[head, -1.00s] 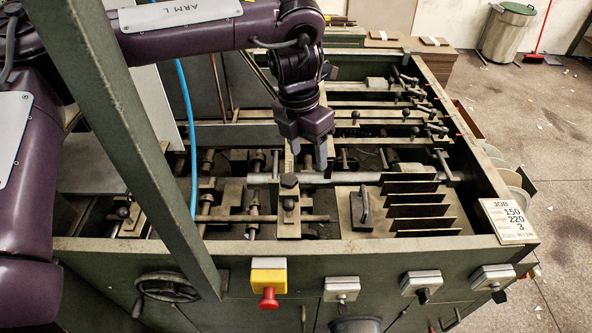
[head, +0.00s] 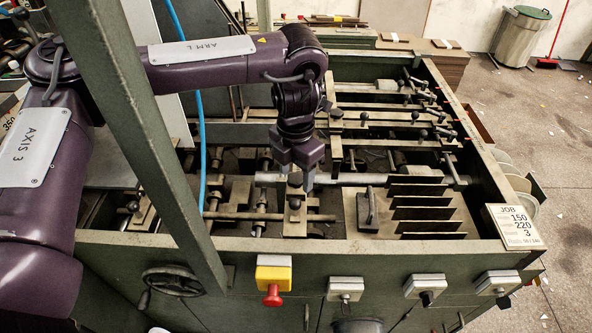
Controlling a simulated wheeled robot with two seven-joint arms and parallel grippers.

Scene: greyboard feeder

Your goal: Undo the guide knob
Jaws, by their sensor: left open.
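The guide knob, a dark knob (head: 295,179), sits on top of a tan guide block (head: 296,218) inside the green machine. A smaller dark knob (head: 294,203) shows just below it on the same block. My left gripper (head: 296,181) points straight down right at the dark knob, its jaws open with one grey finger visible on the right side of the knob. My right gripper is not in view.
A green upright post (head: 150,140) and a blue hose (head: 201,130) stand left of the gripper. Dark upright plates (head: 425,212) and a handled block (head: 368,208) lie to the right. A red stop button (head: 272,295) is on the front panel.

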